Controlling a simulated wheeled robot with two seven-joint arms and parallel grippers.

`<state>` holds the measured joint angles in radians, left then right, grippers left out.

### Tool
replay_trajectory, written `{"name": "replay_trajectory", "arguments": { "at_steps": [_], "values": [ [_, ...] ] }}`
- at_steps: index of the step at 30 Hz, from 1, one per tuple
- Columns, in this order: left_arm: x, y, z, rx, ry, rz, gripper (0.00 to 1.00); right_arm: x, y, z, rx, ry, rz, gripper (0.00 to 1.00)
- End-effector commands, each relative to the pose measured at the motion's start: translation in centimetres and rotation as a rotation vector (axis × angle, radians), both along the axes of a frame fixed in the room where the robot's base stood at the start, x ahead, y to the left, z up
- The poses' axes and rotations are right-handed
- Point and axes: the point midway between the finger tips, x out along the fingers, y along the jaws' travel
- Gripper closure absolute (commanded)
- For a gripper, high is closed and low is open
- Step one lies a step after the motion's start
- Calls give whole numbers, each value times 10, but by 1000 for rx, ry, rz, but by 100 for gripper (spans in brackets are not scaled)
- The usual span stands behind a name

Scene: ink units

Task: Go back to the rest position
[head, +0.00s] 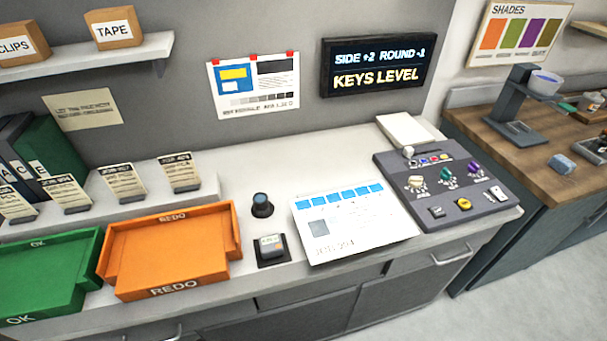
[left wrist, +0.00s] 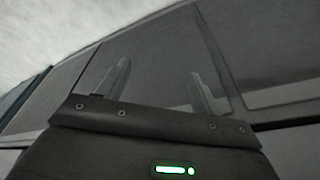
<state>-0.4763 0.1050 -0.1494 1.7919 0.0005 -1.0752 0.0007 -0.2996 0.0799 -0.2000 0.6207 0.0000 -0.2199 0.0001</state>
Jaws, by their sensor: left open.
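My left gripper (left wrist: 158,88) shows only in the left wrist view, with its two fingers apart and nothing between them. Behind the fingers are dark grey cabinet fronts (left wrist: 195,45) and a strip of pale floor. Neither gripper nor arm shows in the head view. My right gripper is in neither view.
The counter (head: 270,185) holds a green OK tray (head: 75,292), an orange REDO tray (head: 170,290), a printed sheet (head: 355,228) and a grey control panel (head: 480,205). A display (head: 375,65) reads KEYS LEVEL. A wooden-topped bench (head: 500,150) stands right; floor (head: 540,260) before it is clear.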

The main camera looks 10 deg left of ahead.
Motion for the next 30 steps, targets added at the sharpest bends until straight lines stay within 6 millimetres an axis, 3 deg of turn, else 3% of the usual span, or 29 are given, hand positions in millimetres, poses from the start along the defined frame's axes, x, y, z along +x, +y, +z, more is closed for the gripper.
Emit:
{"name": "replay_trajectory", "arguments": {
  "at_steps": [1, 6, 9, 12, 15, 19, 30],
  "values": [
    [-10, 1, -44, 3, 24, -3, 34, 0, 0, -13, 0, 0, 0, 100],
    [-55, 8, -154, 8, 68, -13, 34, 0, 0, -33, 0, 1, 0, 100],
    [-90, 13, -205, 11, 92, -19, 34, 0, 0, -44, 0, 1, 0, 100],
    [-124, 20, -242, 14, 111, -23, 34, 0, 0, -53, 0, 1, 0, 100],
    [-153, 25, -264, 16, 126, -27, 34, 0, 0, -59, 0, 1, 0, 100],
    [-175, 30, -278, 19, 135, -31, 34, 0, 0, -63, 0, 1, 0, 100],
    [-185, 32, -281, 19, 139, -33, 34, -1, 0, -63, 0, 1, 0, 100]
  ]
}}
